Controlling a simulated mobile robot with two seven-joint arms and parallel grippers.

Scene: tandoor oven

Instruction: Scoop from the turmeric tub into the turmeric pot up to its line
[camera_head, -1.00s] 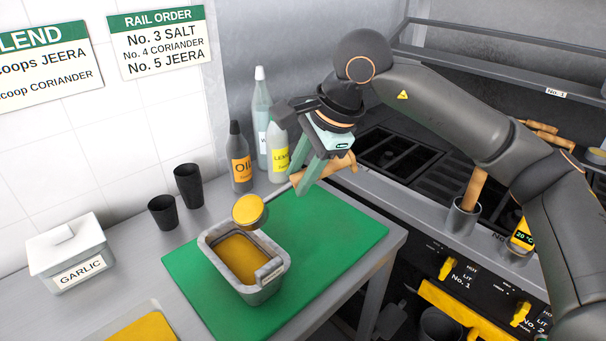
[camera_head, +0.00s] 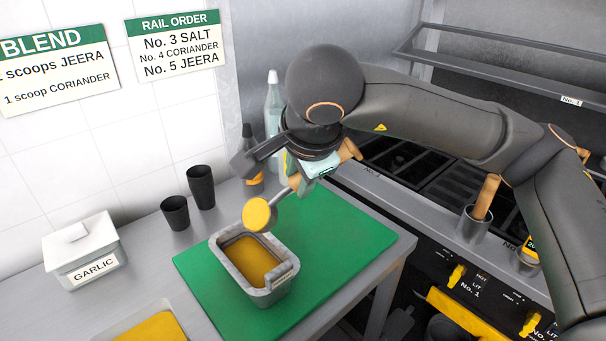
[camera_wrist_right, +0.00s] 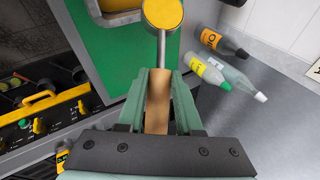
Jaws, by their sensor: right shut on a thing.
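My right gripper (camera_head: 306,180) is shut on the wooden handle of a scoop (camera_head: 257,214). In the right wrist view the handle (camera_wrist_right: 157,98) lies between the green fingers, and the round bowl (camera_wrist_right: 163,14) shows yellow. In the head view the bowl is above the far rim of a grey open tub (camera_head: 238,283), apart from it, with its yellow face towards me. The tub stands on the green board and holds yellow powder; its label is too small to read. I cannot identify the turmeric pot or its line. My left gripper is out of view.
A yellow-filled container (camera_head: 155,328) is cut off at the bottom edge. A white GARLIC box (camera_head: 84,255) and two black cups (camera_head: 200,187) stand left. Bottles (camera_wrist_right: 207,70) stand behind the gripper. The right part of the green board (camera_head: 345,235) is clear; the hob lies beyond.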

